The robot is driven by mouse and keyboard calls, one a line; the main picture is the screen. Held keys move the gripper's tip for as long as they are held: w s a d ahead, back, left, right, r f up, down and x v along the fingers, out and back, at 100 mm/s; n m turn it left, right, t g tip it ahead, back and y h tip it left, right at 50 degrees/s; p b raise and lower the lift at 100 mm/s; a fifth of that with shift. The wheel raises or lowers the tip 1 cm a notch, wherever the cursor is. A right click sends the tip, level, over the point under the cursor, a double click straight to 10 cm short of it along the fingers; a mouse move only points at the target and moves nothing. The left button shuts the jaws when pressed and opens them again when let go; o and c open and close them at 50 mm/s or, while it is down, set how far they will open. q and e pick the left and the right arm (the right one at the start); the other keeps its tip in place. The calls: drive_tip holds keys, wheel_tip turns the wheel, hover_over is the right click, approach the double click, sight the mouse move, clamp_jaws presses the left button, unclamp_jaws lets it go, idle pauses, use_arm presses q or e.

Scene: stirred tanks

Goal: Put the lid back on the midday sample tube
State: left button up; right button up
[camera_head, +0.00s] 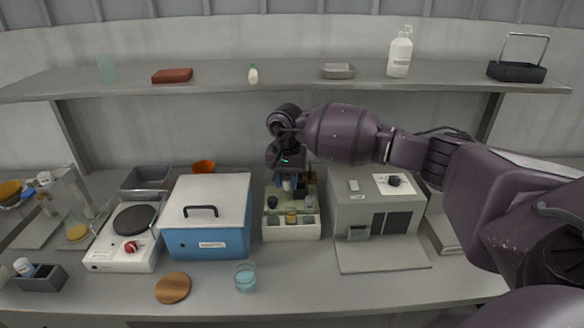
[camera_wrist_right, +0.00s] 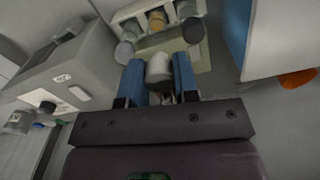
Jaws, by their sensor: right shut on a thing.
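My right gripper (camera_head: 287,182) is over the back part of a white sample rack (camera_head: 291,234). In the right wrist view its two blue fingers (camera_wrist_right: 159,78) are shut on a pale grey, rounded, lid-like piece (camera_wrist_right: 159,67). I cannot tell what lies beneath this piece. Along the rack's front stand an amber tube (camera_head: 291,217), a dark-topped one (camera_head: 272,202) and a greyish one (camera_head: 309,202). Which is the midday tube I cannot read. My left gripper is not in view.
A blue box with a white lid (camera_head: 208,215) stands left of the rack and a grey instrument (camera_head: 375,212) stands right. A shelf (camera_head: 290,87) runs behind, above the bench. A glass beaker (camera_head: 245,278) and a brown disc (camera_head: 173,288) lie in front, with bare bench around them.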

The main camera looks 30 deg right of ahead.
drive_tip(key=shift+w+d+r+m, duration=0.25)
drive_tip(key=shift+d+m, duration=0.05)
drive_tip(key=shift+d, duration=0.35)
drive_tip(key=shift+w+d+f+b, duration=0.15)
drive_tip(key=shift+f+b, duration=0.2)
drive_tip(key=shift+f, duration=0.65)
drive_tip(key=shift+s+d+f+b, duration=0.1)
drive_tip(key=shift+f+b, duration=0.2)
drive_tip(key=shift+f, duration=0.7)
drive_tip(key=shift+f+b, duration=0.9)
drive_tip(key=shift+f, duration=0.25)
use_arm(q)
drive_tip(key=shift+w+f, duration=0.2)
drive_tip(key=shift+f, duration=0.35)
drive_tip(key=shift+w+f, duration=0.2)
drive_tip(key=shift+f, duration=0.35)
use_arm(e)
drive_tip(key=shift+f, duration=0.1)
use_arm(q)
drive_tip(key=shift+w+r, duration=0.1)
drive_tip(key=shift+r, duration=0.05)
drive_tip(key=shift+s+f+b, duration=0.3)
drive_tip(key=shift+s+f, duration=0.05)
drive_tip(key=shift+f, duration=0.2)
